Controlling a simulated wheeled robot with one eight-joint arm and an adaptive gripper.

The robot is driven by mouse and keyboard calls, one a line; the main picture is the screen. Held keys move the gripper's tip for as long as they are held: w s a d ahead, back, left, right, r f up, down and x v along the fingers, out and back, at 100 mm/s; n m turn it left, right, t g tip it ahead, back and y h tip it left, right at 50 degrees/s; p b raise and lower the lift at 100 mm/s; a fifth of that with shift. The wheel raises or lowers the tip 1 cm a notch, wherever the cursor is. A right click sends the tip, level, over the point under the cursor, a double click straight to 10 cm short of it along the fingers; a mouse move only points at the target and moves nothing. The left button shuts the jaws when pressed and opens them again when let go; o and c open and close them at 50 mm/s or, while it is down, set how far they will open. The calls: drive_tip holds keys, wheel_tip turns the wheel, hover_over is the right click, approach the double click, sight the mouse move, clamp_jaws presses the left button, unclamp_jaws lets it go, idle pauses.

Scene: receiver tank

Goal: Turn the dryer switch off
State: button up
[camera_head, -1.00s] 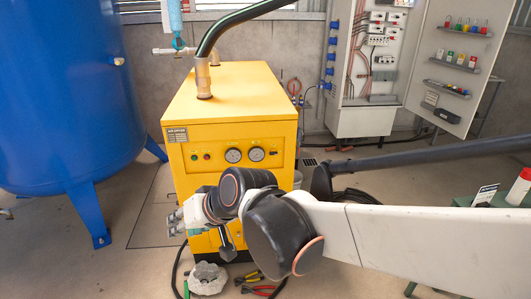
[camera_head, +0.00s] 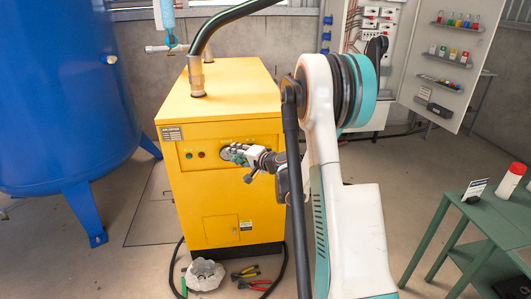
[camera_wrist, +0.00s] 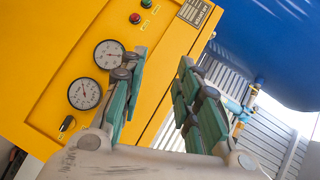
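The dryer is a yellow cabinet (camera_head: 215,205), left of centre in the head view. Its panel has red and green buttons and two round gauges; both gauges (camera_wrist: 97,73) show in the wrist view. A small black switch (camera_wrist: 66,124) sits below the gauges at the lower left of the wrist view; in the head view my arm hides that part of the panel. My gripper (camera_head: 238,154) is in front of the panel near the gauges. In the wrist view its green-padded fingers (camera_wrist: 160,68) are apart with nothing between them, and the switch lies left of both.
A blue tank (camera_head: 65,90) stands left of the dryer. A green table (camera_head: 485,215) with a red-and-white can (camera_head: 510,180) is at the right. Pliers (camera_head: 250,284) and a pale lumpy object (camera_head: 204,274) lie on the floor. An open electrical cabinet (camera_head: 375,60) is behind.

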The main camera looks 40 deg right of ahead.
drive_tip(key=s+d+f+m+t+h, duration=0.1)
drive_tip(key=s+d+f+m+h, duration=0.15)
drive_tip(key=d+f, duration=0.65)
drive_tip(key=s+d+f+m+t+h, duration=0.2)
drive_tip(key=d+f+m, duration=0.2)
drive_tip(key=d, duration=0.9)
drive_tip(key=w+d+b, duration=0.1)
drive_tip(key=w+b, duration=0.2)
drive_tip(key=w, duration=1)
drive_tip(key=shift+w+d, duration=0.15)
drive_tip(key=shift+d, duration=0.2)
drive_tip(key=shift+f, duration=0.1)
clamp_jaws()
